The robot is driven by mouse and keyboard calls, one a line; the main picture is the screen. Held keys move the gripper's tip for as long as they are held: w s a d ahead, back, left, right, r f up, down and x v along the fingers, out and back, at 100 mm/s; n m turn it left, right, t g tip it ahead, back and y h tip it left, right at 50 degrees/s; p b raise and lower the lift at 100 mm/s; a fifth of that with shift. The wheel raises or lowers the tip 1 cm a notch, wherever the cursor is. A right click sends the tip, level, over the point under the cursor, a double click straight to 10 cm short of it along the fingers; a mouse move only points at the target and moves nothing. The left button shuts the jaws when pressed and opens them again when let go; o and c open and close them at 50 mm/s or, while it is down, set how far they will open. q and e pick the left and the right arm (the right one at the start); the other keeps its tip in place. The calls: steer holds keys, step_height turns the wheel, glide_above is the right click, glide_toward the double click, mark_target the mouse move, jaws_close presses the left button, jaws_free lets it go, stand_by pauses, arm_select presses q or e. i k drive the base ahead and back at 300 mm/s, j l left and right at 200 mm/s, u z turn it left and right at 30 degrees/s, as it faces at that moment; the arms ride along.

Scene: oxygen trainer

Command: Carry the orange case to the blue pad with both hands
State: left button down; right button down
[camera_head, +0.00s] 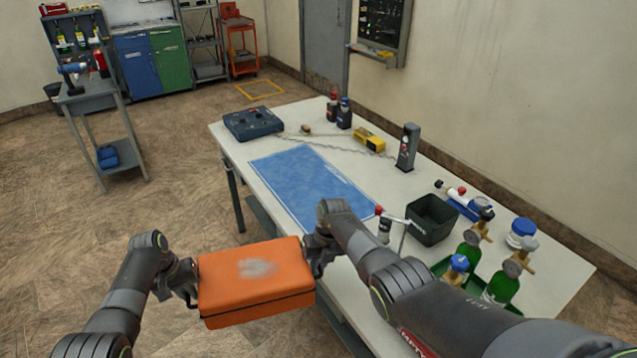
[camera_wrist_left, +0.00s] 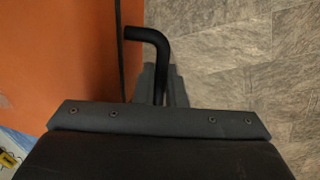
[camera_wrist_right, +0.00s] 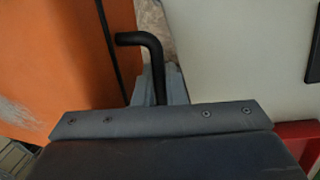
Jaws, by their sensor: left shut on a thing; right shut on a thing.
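The orange case (camera_head: 255,283) hangs level between my two grippers, off the near left edge of the table, with a pale scuff on its top. My left gripper (camera_head: 190,284) is shut on the black handle at the case's left end; that handle shows in the left wrist view (camera_wrist_left: 150,40). My right gripper (camera_head: 313,256) is shut on the handle at the right end, which shows in the right wrist view (camera_wrist_right: 145,42). The blue pad (camera_head: 310,185) lies flat and bare on the white table, beyond the case; my right arm covers part of its near right side.
The table (camera_head: 235,150) carries a dark blue box (camera_head: 253,123), a yellow tool (camera_head: 369,139), a dark bin (camera_head: 432,220) and green cylinders (camera_head: 500,289) on the right. A small grey stand (camera_head: 100,97) is at left. Floor left of the table is clear.

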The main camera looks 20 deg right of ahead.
mark_target(309, 184)
steer(key=i+j+z, duration=0.2)
steer(key=j+z, duration=0.15)
steer(key=j, duration=0.3)
steer(key=i+j+z, duration=0.1)
steer(key=j+z, duration=0.2)
steer(key=j, duration=0.4)
steer(key=j+z, duration=0.35)
steer(key=j, duration=0.35)
steer(key=i+l, duration=0.2)
steer(key=i, duration=0.3)
steer(key=i+l, duration=0.15)
steer(key=i, duration=0.3)
steer(key=i+l, duration=0.2)
steer(key=i, duration=0.3)
